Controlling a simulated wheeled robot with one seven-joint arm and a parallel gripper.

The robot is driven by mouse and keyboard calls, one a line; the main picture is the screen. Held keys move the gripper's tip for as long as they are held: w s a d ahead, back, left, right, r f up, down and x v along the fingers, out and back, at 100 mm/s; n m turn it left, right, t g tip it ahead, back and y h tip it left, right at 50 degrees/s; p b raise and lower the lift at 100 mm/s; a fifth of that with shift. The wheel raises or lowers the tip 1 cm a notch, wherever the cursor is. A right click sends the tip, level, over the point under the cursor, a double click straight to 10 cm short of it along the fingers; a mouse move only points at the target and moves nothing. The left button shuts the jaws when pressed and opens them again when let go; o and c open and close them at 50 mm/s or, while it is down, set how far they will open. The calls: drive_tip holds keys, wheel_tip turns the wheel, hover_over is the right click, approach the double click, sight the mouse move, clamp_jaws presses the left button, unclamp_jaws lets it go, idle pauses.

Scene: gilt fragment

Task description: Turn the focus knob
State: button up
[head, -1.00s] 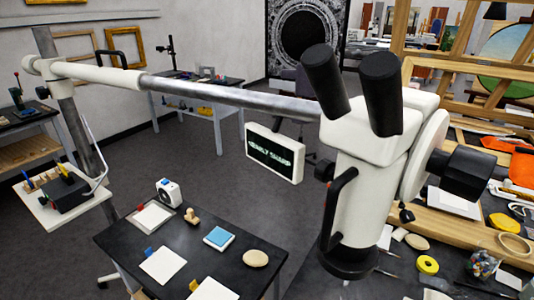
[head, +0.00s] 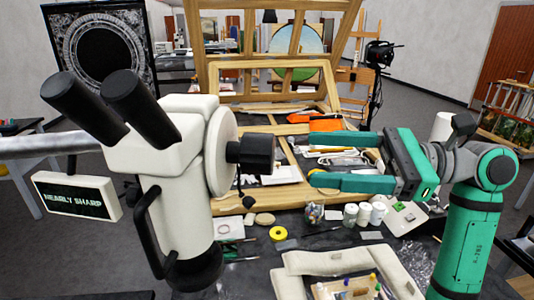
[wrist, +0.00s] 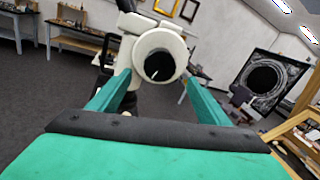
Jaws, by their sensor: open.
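The white microscope head (head: 180,165) with two black eyepieces stands at the left in the head view. The black focus knob (head: 256,154) sticks out from the white disc on its right side. In the wrist view the knob (wrist: 158,66) faces me as a dark round end with a pale line across it. My green gripper (head: 310,160) is open and empty, to the right of the knob and apart from it. Its fingers point at the knob, one on each side of it in the wrist view. A small display (head: 77,196) on the microscope reads "NEARLY SHARP".
A wooden easel frame (head: 270,80) stands behind. The dark bench below holds a yellow tape roll (head: 278,233), a glass jar (head: 314,213), white jars (head: 364,215) and a pale cushioned support (head: 350,262). The space between gripper and knob looks clear.

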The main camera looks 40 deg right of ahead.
sight(268, 155)
drive_tip(key=x, duration=1)
drive_tip(key=shift+f, duration=0.1)
